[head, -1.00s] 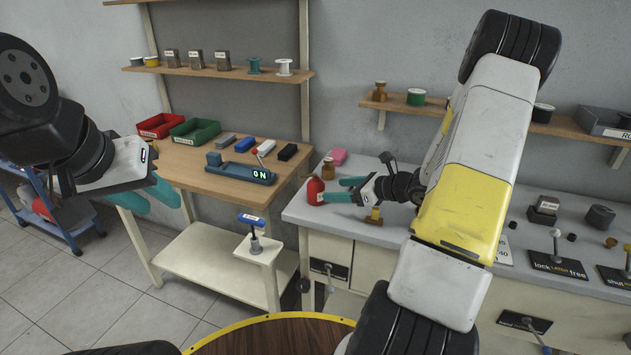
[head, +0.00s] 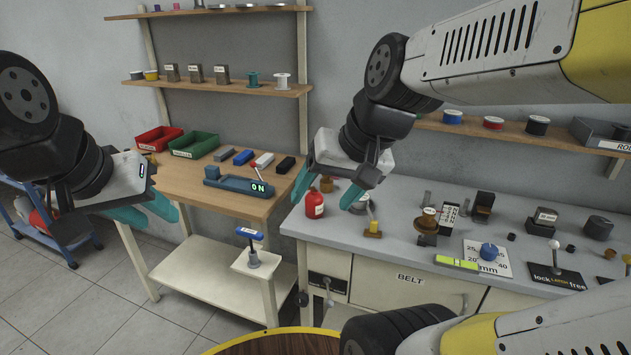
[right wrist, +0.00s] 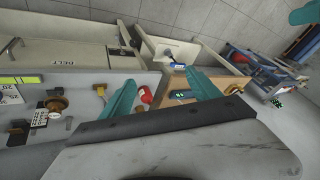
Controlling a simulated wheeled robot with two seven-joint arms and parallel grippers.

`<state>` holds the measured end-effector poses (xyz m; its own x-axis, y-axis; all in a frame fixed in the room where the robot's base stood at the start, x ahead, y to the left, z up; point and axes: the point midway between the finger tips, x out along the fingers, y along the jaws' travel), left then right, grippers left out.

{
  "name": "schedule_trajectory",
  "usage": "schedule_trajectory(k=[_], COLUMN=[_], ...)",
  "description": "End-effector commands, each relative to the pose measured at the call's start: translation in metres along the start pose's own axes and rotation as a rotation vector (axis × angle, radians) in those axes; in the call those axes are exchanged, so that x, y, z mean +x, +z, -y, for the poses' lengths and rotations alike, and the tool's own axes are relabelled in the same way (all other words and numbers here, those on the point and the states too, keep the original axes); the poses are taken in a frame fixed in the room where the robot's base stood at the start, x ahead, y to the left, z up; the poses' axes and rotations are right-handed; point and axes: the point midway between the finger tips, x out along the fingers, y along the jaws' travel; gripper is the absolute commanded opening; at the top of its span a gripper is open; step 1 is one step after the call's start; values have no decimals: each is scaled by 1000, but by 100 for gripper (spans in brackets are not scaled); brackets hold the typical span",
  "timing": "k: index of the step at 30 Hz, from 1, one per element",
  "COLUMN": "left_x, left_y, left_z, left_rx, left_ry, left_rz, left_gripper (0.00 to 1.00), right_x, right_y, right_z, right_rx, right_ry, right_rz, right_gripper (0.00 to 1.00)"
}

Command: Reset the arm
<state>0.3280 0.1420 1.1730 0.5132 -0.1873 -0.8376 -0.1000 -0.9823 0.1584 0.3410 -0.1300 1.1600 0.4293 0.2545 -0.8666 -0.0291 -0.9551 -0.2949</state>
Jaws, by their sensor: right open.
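My right gripper (head: 321,203) hangs in front of the grey bench, its two teal fingers pointing down and spread apart with nothing between them. In the right wrist view (right wrist: 160,82) the fingers also stand wide apart and empty. A red bottle (head: 315,208) stands on the bench's left end, behind the gap between the fingers in the head view; it also shows in the right wrist view (right wrist: 146,95). My left gripper (head: 147,211) is at the left, in front of the wooden table, with its teal fingers apart and empty.
The wooden table (head: 215,196) holds red and green bins, small blocks and a blue device reading "0N". A blue-handled tool (head: 250,240) stands on a small stand. The grey bench (head: 400,205) carries knobs, levers and a yellow-green level (head: 456,262). Shelves hang behind.

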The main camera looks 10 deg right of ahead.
Motion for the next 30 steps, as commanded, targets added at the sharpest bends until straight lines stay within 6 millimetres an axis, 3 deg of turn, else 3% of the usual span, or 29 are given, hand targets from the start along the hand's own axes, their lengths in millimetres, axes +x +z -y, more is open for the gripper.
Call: schedule_trajectory(k=[6, 30], left_x=[0, 0], left_y=[0, 0], left_z=[0, 0], left_rx=[0, 0], left_ry=[0, 0], left_rz=[0, 0], left_gripper=[36, 36], right_x=[-20, -20], right_y=[5, 5], right_z=[-7, -8], right_rx=[-176, -182], right_ry=[59, 63], right_rz=[-90, -93], right_gripper=[71, 71])
